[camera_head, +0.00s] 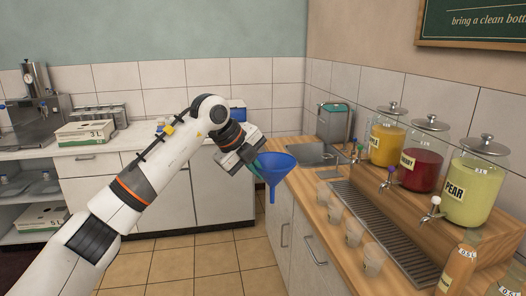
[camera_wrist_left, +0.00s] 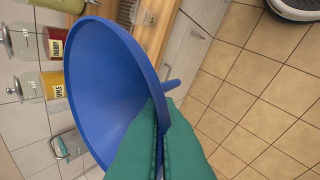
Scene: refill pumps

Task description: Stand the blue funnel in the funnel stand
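The blue funnel (camera_head: 277,171) is in the air in front of the wooden counter's left edge, wide mouth up and spout pointing down. My left gripper (camera_head: 257,166) is shut on the funnel's side near its rim. In the left wrist view, the funnel (camera_wrist_left: 105,85) fills the middle, and the green fingers of my left gripper (camera_wrist_left: 160,135) pinch its wall. The spout sticks out past the fingers. I cannot make out a funnel stand in either view. My right gripper is not in view.
The wooden counter (camera_head: 311,213) holds several clear cups (camera_head: 353,232), a drip grate (camera_head: 385,228), a sink (camera_head: 313,155) and juice dispensers (camera_head: 476,188). Bottles (camera_head: 459,268) stand at the front right. A white counter (camera_head: 140,137) with boxes runs along the back.

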